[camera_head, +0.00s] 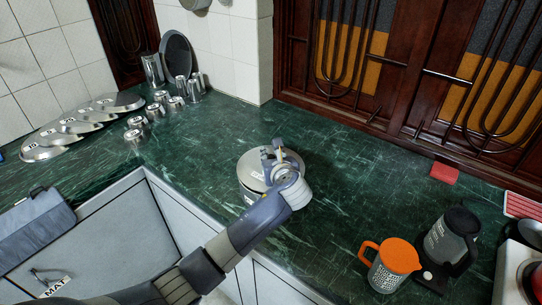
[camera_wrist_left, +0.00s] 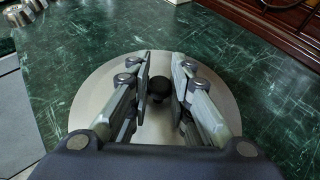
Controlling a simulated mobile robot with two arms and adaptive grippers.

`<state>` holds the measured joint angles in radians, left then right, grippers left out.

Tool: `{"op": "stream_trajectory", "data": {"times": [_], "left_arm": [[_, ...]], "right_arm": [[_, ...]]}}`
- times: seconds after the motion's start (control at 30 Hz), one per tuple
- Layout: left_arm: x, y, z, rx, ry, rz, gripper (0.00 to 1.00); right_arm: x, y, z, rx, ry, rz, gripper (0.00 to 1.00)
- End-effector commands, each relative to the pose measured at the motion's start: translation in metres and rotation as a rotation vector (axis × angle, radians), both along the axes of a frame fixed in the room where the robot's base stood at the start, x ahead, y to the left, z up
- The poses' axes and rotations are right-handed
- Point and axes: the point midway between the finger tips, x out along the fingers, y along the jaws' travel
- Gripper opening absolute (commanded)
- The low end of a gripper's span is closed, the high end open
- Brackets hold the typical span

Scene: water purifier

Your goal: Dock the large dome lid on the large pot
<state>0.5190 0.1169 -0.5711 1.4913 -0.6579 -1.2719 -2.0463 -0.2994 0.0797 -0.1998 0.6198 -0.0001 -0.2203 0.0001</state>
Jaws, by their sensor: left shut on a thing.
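The large dome lid (camera_head: 250,165) is a round, pale metal disc near the middle of the green counter. A black knob (camera_wrist_left: 160,88) stands at its centre in the left wrist view, where the lid's rim (camera_wrist_left: 90,98) shows around my fingers. My left gripper (camera_head: 274,152) is over the lid, its fingers on either side of the knob and shut on it; the fingers also show in the wrist view (camera_wrist_left: 160,72). Below the lid, a short pale side of the large pot (camera_head: 246,194) shows in the head view. My arm hides the lid's right part. I cannot tell whether the rim is fully seated.
Several metal lids (camera_head: 75,128) and small steel cups (camera_head: 160,105) stand at the left. An orange-lidded jug (camera_head: 395,258) and a dark-lidded jug (camera_head: 453,238) stand at the right. Counter behind the pot is clear.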

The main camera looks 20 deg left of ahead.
Motion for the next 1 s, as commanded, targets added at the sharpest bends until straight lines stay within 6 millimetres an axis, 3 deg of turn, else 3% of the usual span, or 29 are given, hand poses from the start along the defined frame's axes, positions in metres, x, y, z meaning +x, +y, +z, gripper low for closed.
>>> {"op": "stream_trajectory", "data": {"times": [0.5, 0.53, 0.6, 1.0], "left_arm": [[0.000, 0.000, -0.012, 0.000, -0.001, 0.000, 0.00], [0.000, 0.000, -0.012, 0.000, 0.001, 0.000, 0.21], [0.000, 0.000, -0.012, 0.000, 0.000, 0.000, 0.37], [0.000, 0.000, -0.009, 0.000, -0.001, 0.000, 0.39]], "right_arm": [[0.000, 0.003, 0.004, 0.003, 0.001, 0.000, 0.30], [0.000, 0.003, 0.004, 0.003, 0.001, 0.000, 0.30], [0.000, 0.003, 0.004, 0.003, 0.001, 0.000, 0.30], [0.000, 0.001, 0.002, 0.001, 0.000, 0.000, 0.30]]}}
